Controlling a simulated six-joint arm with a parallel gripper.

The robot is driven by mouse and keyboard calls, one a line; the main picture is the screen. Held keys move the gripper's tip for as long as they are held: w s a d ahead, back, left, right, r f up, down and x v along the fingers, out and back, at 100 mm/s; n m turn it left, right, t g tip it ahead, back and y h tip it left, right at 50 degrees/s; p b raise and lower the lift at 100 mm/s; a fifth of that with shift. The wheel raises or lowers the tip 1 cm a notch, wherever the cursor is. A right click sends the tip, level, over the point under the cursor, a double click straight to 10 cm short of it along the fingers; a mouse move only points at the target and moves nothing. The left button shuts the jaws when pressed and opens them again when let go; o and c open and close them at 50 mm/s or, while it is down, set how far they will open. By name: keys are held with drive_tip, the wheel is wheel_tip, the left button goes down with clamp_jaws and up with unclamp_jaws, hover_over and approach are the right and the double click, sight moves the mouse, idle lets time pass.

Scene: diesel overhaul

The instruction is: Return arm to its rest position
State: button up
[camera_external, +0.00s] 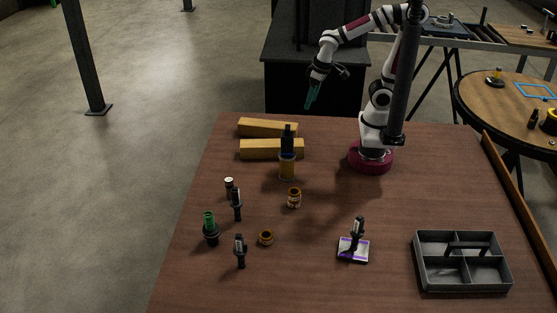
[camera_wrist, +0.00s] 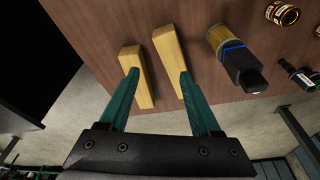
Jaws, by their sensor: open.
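My gripper (camera_external: 312,95) is raised in the air above the far edge of the table, at the end of my white arm. In the wrist view its two green fingers (camera_wrist: 158,95) are spread apart with nothing between them. Two yellow wooden blocks (camera_external: 268,127) (camera_external: 272,149) lie on the table below and beyond the gripper; they also show in the wrist view, one at the left (camera_wrist: 133,72) and one at the right (camera_wrist: 168,58). My arm's base stands at the table's back.
Near the blocks stands a yellow filter with a dark top (camera_external: 287,167). Several injector-like parts, including a green-topped one (camera_external: 210,229), and brass rings (camera_external: 294,197) stand at left. One dark part stands on a white-purple pad (camera_external: 353,250). A grey divided tray (camera_external: 462,287) is at right.

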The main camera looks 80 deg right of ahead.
drive_tip(key=s+a+m+g+y, duration=0.1)
drive_tip(key=s+a, duration=0.4)
drive_tip(key=s, duration=0.6)
drive_tip(key=shift+m+g+y, duration=0.3)
drive_tip(key=shift+g+y, duration=0.5)
drive_tip(key=shift+w+a, duration=0.1)
